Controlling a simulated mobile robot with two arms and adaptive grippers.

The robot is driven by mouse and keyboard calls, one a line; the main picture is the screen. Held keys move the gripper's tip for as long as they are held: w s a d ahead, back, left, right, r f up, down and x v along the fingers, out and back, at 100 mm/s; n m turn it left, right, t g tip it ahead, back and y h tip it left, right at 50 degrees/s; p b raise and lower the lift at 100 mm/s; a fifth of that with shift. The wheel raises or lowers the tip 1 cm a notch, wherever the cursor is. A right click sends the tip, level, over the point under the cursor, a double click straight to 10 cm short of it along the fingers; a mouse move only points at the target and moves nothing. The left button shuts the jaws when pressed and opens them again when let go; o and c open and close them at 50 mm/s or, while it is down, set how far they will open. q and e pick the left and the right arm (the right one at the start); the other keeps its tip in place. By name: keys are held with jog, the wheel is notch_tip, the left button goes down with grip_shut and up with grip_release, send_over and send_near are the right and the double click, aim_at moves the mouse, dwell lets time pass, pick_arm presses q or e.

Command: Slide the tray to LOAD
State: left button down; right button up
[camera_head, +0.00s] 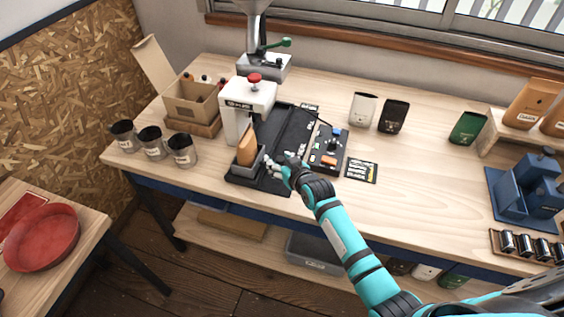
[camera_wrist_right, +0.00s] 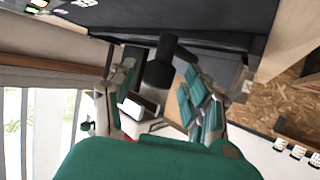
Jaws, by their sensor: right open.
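A dark grey tray (camera_head: 243,170) stands at the front left of a black base plate (camera_head: 284,128) on the workbench, with a brown pouch (camera_head: 247,148) upright in it. My right gripper (camera_head: 277,163) is just right of the tray, low over the front of the plate. In the right wrist view its fingers (camera_wrist_right: 163,92) are apart, with a black knob-like post (camera_wrist_right: 161,62) showing between them. I cannot tell whether they touch it. The LOAD mark cannot be read. My left gripper is not in view.
A white press (camera_head: 240,108) with a red knob stands behind the tray. A black control panel (camera_head: 328,148) lies to the right of the gripper.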

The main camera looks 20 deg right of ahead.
jog(key=v, duration=1.2)
jog(key=shift+s, duration=0.1)
jog(key=s+f+g+h, duration=0.1)
jog(key=s+g, duration=0.2)
jog(key=s, duration=0.6)
jog(key=s+d+f+g+h, duration=0.15)
jog(key=s+g, duration=0.25)
jog(key=s, duration=0.5)
jog(key=s+f+g, duration=0.2)
jog(key=s+g, duration=0.1)
jog(key=s, duration=0.6)
notch_tip(320, 180, down, 30)
jog(key=s+g+b, duration=0.1)
jog(key=s+b, duration=0.1)
jog(key=b, duration=0.1)
jog(key=s+d+f+g+b, duration=0.1)
jog(key=s+d+f+b, duration=0.1)
jog(key=s+f, duration=1.4)
jog(key=shift+d+f, duration=0.45)
jog(key=shift+f, duration=0.15)
